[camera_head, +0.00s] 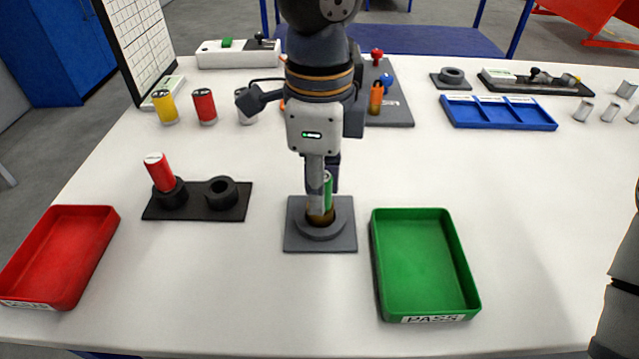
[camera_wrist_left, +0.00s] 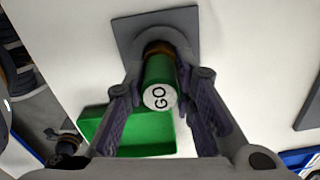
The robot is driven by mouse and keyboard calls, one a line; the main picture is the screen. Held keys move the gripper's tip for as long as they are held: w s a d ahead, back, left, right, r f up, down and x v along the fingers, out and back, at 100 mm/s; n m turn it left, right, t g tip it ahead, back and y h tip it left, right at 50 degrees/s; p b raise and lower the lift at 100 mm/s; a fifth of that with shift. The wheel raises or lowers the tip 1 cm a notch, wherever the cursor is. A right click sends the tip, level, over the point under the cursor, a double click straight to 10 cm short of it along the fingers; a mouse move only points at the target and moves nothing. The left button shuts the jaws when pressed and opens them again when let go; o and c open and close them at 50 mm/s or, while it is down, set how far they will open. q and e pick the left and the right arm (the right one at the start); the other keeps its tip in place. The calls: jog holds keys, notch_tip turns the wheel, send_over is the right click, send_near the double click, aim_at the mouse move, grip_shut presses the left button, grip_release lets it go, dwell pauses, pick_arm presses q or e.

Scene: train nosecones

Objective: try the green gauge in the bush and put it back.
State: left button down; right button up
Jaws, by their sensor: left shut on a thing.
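The green gauge (camera_head: 328,188) is a green cylinder whose end reads GO in the left wrist view (camera_wrist_left: 158,82). Its lower end is at the bronze-coloured bush (camera_head: 321,216), and how deep it sits is hard to tell. The bush is in a grey round holder on a square grey plate (camera_head: 293,240). It also shows behind the gauge in the left wrist view (camera_wrist_left: 160,48). My left gripper (camera_head: 321,190) points down over the bush and is shut on the gauge, with a finger on either side. My right gripper is out of view.
A black two-socket stand (camera_head: 240,212) holds a red gauge (camera_head: 159,172) in its left socket; the right socket is empty. A red tray (camera_head: 100,215) lies at left, a green PASS tray (camera_head: 440,216) just right of the bush. Cans and a blue tray (camera_head: 500,125) are farther back.

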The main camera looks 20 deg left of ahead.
pick_arm(q)
jog(key=shift+r, duration=3.8)
